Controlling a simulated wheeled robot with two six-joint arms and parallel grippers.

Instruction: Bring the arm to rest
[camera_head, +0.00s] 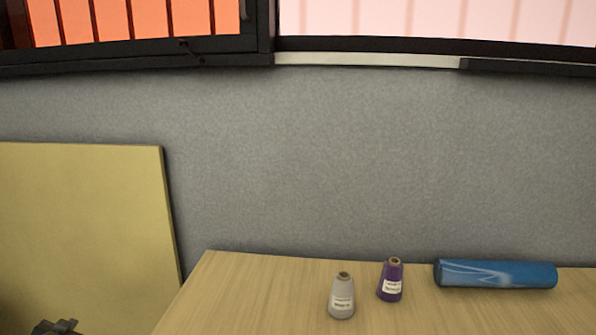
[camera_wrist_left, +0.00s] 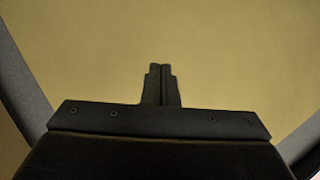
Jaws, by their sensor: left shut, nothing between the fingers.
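My left gripper (camera_head: 60,326) shows only in part at the bottom left corner of the head view, left of the table and in front of a yellow board. In the left wrist view my left gripper (camera_wrist_left: 160,70) has its two fingers together, with nothing between them. A plain yellowish surface fills the background there. My right gripper is in neither view.
The wooden table (camera_head: 225,290) carries a grey thread cone (camera_head: 342,298), a purple thread cone (camera_head: 390,281) and a blue roll (camera_head: 495,274). A yellow board (camera_head: 80,220) leans at the left by the grey wall (camera_head: 350,160). The table's left end is bare.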

